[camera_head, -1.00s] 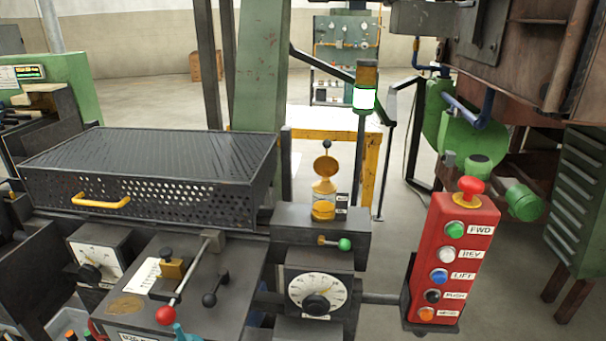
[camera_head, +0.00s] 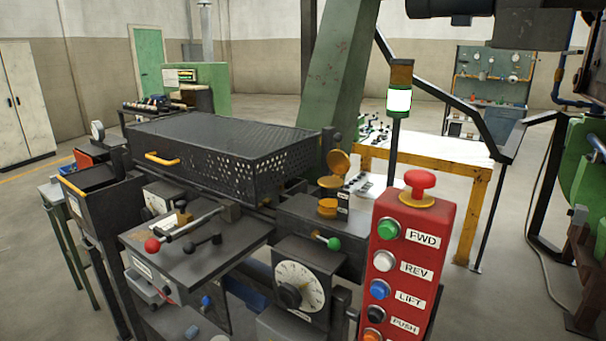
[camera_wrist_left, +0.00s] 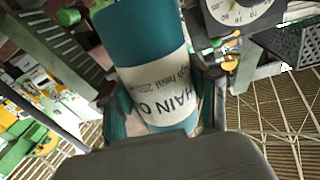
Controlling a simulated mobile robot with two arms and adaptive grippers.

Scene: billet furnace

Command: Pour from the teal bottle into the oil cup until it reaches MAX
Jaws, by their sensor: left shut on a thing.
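The oil cup (camera_head: 330,207) is a small yellow cup with its round lid (camera_head: 340,162) standing open, on the dark block right of the perforated cover in the head view. Marks beside it are too small to read. The teal bottle (camera_wrist_left: 145,35) fills the middle of the left wrist view, with a white label that reads "CHAIN O…". My left gripper (camera_wrist_left: 160,125) is shut on the teal bottle. Neither the bottle nor my grippers show in the head view now. The oil cup cannot be made out in the left wrist view.
A red button box (camera_head: 410,265) stands close in front, right of the cup. A dial gauge (camera_head: 297,285) and a green-knobbed lever (camera_head: 328,240) are below the cup. A perforated black cover (camera_head: 220,145) lies to its left. A signal lamp (camera_head: 399,100) rises behind.

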